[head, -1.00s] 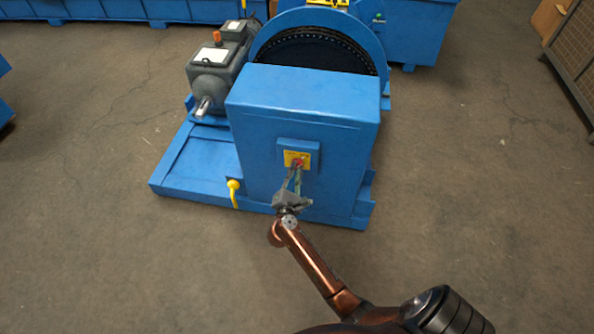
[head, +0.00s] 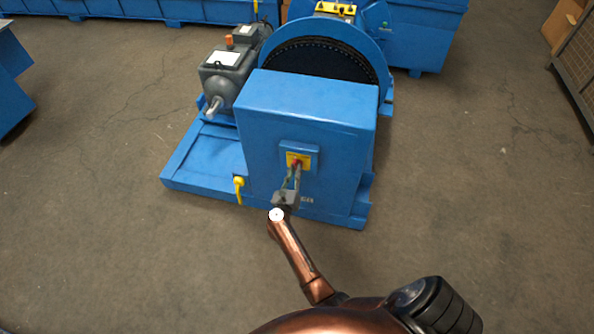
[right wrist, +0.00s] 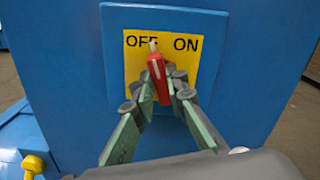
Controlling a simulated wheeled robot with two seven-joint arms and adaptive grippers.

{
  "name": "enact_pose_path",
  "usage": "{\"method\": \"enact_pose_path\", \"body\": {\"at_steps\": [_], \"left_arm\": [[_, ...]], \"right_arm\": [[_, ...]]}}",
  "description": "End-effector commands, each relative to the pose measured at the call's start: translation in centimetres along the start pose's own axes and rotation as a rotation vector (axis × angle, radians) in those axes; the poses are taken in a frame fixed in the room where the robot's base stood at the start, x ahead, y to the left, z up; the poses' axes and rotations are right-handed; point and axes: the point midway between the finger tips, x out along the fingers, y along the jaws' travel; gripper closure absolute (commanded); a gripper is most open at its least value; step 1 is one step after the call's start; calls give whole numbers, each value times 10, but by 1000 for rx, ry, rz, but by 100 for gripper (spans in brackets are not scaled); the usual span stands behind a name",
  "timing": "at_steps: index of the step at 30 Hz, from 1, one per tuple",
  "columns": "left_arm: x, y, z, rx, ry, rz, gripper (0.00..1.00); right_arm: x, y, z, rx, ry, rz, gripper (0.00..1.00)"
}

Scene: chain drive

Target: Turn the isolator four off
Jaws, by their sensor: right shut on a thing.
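The isolator is a red handle (right wrist: 156,72) on a yellow plate (right wrist: 195,58) marked OFF and ON, set in a blue box front. In the right wrist view the handle stands nearly upright, tilted slightly left. Its pale tip lies over the right end of the word OFF. My right gripper (right wrist: 162,90) is shut on the lower part of the handle, one finger on each side. In the head view the yellow plate (head: 291,158) shows small, with my right gripper (head: 293,170) in front of it. No number is readable on the isolator. My left gripper is out of view.
The blue housing (head: 310,105) stands on a blue base (head: 195,165) with a grey motor (head: 225,75) and a large round guard (head: 345,40) behind. A yellow knob (head: 239,183) sticks out low at left. Floor is clear on both sides.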

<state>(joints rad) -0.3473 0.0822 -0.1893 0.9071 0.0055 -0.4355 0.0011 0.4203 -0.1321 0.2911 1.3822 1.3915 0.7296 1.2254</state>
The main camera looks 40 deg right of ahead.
Motion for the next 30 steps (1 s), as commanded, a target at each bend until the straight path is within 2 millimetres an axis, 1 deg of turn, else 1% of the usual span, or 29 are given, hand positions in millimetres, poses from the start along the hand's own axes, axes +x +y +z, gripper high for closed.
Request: {"method": "enact_pose_path", "body": {"at_steps": [6, 15, 21, 30], "left_arm": [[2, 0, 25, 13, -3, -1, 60], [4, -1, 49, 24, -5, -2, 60], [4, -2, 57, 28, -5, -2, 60], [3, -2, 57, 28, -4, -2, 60]], "right_arm": [[0, 0, 1, -187, 2, 0, 100], [0, 0, -1, -375, 2, -1, 100], [0, 1, -1, -441, 2, -2, 100], [1, 0, -2, -468, 2, -2, 100]]}}
